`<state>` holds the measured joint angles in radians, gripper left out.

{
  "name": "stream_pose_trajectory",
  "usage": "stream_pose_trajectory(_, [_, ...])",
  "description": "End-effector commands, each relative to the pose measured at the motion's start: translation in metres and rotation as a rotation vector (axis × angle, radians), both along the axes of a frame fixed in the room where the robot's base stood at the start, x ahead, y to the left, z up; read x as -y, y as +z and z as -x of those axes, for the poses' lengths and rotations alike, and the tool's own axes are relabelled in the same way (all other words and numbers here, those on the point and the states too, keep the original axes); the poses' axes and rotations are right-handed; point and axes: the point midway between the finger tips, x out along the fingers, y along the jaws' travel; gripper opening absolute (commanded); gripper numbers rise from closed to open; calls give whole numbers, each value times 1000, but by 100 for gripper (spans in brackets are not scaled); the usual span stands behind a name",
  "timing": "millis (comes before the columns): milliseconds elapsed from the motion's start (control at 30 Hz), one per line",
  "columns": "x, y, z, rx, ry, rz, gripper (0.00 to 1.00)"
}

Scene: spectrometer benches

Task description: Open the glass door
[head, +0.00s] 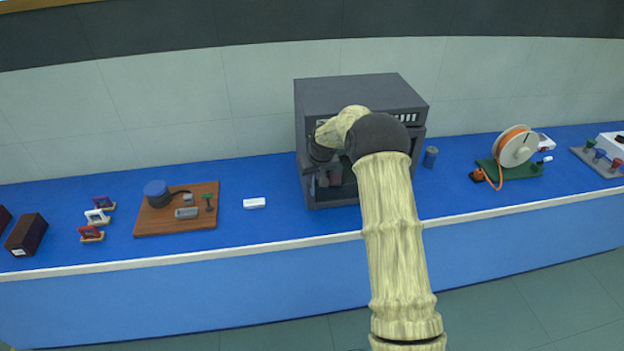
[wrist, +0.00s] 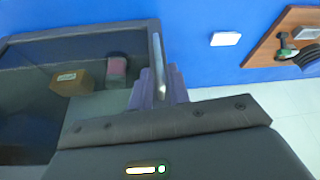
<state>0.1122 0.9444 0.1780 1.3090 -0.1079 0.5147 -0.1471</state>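The dark grey cabinet (head: 365,92) stands on the blue bench with its glass door at the front, largely hidden behind my arm. In the wrist view the dark glass door (wrist: 35,85) fills the left side, and a tan block and a pinkish-grey block show through it. An upright metal handle (wrist: 158,65) is at the door's right edge. My gripper (wrist: 160,88) has its purple-grey fingers on either side of the handle, and they look closed on it. In the head view my gripper (head: 322,165) is at the cabinet's front left, its fingers partly hidden. I cannot tell whether the door is ajar.
A small white block (head: 254,203) lies left of the cabinet. Beyond it is a wooden board (head: 150,220) with a blue-topped pot. A blue-grey cup (head: 430,157) stands close on the right, with an orange spool (head: 516,146) farther right.

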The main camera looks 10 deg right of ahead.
Motion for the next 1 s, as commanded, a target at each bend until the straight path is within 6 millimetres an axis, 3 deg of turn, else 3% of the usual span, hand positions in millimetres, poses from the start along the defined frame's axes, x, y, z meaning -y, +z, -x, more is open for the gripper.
stream_pose_trajectory(333, [-3,-41,-17,-1,0,1,18])
stream_pose_trajectory(733, [-4,-49,-20,1,0,1,18])
stream_pose_trajectory(867, [-4,-49,-20,1,0,1,0])
stream_pose_trajectory(1000, [-4,-49,-20,1,0,1,0])
